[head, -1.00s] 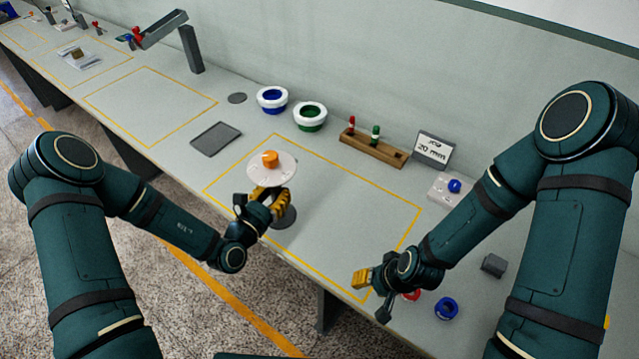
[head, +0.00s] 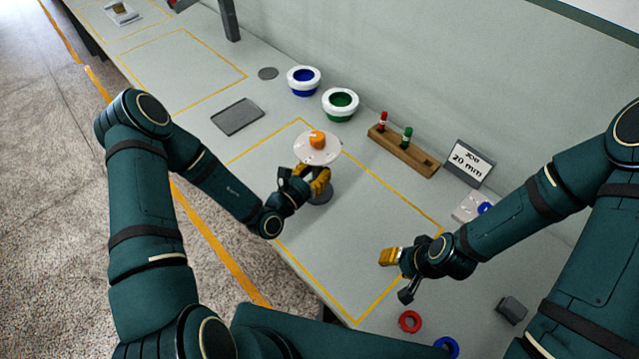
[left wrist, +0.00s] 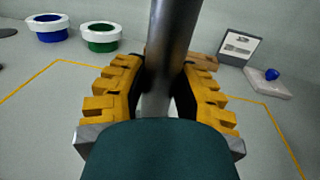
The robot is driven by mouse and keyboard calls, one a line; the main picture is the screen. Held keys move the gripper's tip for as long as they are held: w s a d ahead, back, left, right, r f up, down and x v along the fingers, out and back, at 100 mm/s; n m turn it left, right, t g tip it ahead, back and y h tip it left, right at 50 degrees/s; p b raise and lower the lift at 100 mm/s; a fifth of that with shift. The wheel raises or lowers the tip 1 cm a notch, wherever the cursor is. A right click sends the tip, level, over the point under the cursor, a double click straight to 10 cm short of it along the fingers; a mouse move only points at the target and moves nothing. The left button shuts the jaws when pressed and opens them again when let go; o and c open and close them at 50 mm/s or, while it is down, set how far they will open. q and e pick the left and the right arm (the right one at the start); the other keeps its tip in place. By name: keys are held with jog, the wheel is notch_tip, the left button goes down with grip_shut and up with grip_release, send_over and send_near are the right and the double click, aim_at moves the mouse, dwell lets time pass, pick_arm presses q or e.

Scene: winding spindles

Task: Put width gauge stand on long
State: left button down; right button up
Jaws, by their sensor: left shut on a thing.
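My left gripper (head: 318,183) is shut around the dark metal stem (left wrist: 168,75) of a stand with a round white plate (head: 325,154) on top and a grey foot (head: 321,196) below. An orange piece (head: 317,139) sits on the plate. The stand is upright inside the yellow outline; whether its foot touches the table is unclear. My right gripper (head: 388,257) is beside the outline's right part and apart from the stand; its opening is too small to judge. I cannot tell which thing is the width gauge stand or "long".
Behind are a blue-and-white bowl (head: 303,83), a green-and-white bowl (head: 340,106), a wooden rack (head: 400,152) with red and green pegs, and a "20 mm" sign (head: 468,162). A grey tray (head: 238,117) lies left. A red ring (head: 410,320) and grey block (head: 512,309) lie front right.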

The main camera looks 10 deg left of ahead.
pick_arm(q)
jog(key=shift+w+f, duration=0.1)
jog(key=shift+f, duration=2.4)
jog(key=c, duration=0.7)
grip_release()
jog(key=shift+f+b, duration=0.2)
jog(key=shift+b, duration=0.1)
jog(key=shift+c, duration=0.2)
jog(key=shift+r, duration=0.15)
